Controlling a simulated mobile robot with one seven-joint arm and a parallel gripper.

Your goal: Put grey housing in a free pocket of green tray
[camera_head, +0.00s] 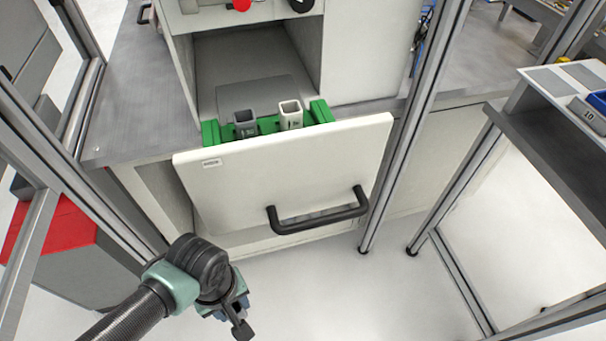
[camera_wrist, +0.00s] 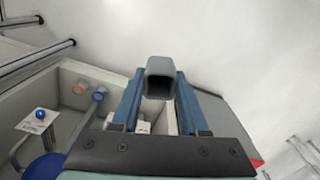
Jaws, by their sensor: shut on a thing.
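A grey housing (camera_wrist: 160,68), a square hollow tube, is clamped between the blue fingers of my gripper (camera_wrist: 158,88) in the wrist view. In the head view my gripper (camera_head: 236,312) hangs low at the bottom, in front of and below the white drawer front; the held housing cannot be made out clearly there. The green tray (camera_head: 211,133) sits behind the drawer front. A dark grey housing (camera_head: 245,122) and a whitish housing (camera_head: 290,114) stand upright in it. The drawer front hides the tray's lower part, and free pockets cannot be made out.
The white drawer front (camera_head: 290,170) with its black handle (camera_head: 318,217) stands between my gripper and the tray. Metal posts (camera_head: 412,125) rise to the right. A red-topped box (camera_head: 62,240) is at left. A side table (camera_head: 555,125) is at right. The floor is clear.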

